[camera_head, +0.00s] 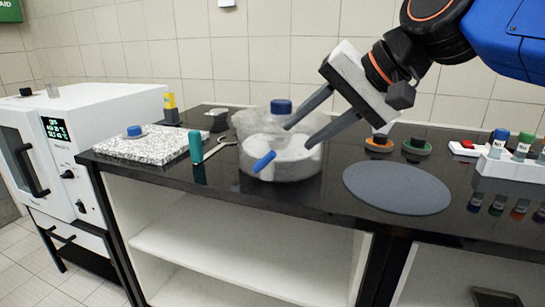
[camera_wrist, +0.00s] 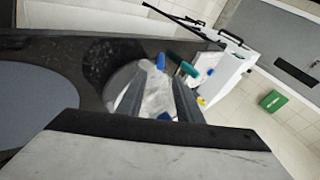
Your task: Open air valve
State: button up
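A round clear glass vessel (camera_head: 290,165) with whitish contents stands on the black bench. A blue knob (camera_head: 281,106) is on its top. A blue bar-shaped handle (camera_head: 264,161), which looks like the air valve, sticks out tilted at its front. The handle also shows in the wrist view (camera_wrist: 160,62), just beyond the fingers. My gripper (camera_head: 297,137) is open, slanting down from the upper right, with its fingertips in front of or beside the vessel's upper part. In the wrist view, nothing is held between the fingers (camera_wrist: 156,82). Whether a finger touches the glass, I cannot tell.
A grey round mat (camera_head: 397,188) lies to the right. A teal-handled tool (camera_head: 196,146) and a speckled slab (camera_head: 150,144) are left of the vessel. A white oven (camera_head: 75,140) stands far left. A rack of capped bottles (camera_head: 514,165) is at the right.

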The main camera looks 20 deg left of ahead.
aim_at(273, 154)
jog(key=x, duration=1.1)
jog(key=shift+w+a+f, duration=0.1)
jog(key=shift+a+f, duration=0.1)
jog(key=shift+a, duration=0.1)
grip_shut()
